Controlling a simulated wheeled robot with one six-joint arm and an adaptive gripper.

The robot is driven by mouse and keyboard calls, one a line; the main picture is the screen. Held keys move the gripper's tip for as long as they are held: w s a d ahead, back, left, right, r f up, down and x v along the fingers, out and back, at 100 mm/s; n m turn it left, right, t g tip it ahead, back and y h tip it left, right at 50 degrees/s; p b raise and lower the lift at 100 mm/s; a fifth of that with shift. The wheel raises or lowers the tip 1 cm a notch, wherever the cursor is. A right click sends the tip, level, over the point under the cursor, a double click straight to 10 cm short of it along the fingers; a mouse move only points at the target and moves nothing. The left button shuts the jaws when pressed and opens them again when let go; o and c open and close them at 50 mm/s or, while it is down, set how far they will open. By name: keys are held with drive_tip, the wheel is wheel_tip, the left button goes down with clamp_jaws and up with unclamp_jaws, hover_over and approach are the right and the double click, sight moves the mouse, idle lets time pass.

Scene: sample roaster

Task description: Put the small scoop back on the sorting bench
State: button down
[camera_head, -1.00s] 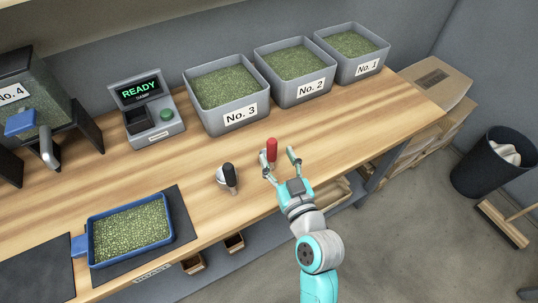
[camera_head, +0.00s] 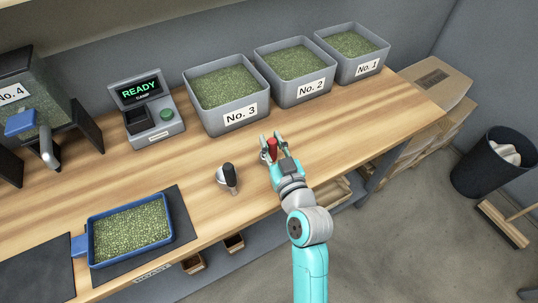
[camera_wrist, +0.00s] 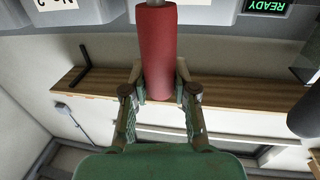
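A scoop with an upright red handle (camera_head: 272,149) is at my gripper (camera_head: 271,141), over the wooden sorting bench (camera_head: 330,145) in front of the No. 2 and No. 3 bins. In the wrist view the red handle (camera_wrist: 159,50) stands between my two fingertips (camera_wrist: 161,88), which close against its sides. The scoop's bowl is hidden by my gripper in the head view and out of frame in the wrist view. I cannot tell whether it touches the bench. A second scoop with a black handle (camera_head: 230,176) and a pale metal bowl stands on the bench to the left.
Grey bins No. 3 (camera_head: 227,97), No. 2 (camera_head: 293,74) and No. 1 (camera_head: 352,54) line the back. A READY display unit (camera_head: 146,108) stands left of them. A blue tray of green beans (camera_head: 130,229) sits front left. Bare wood lies right of my gripper.

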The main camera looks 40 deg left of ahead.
idle(0.3)
wheel_tip(320, 180, up, 17)
drive_tip(key=f, duration=1.6)
drive_tip(key=shift+s+f, duration=0.3)
drive_tip(key=shift+f, duration=0.2)
drive_tip(key=c, duration=0.9)
unclamp_jaws()
drive_tip(key=v, duration=1.2)
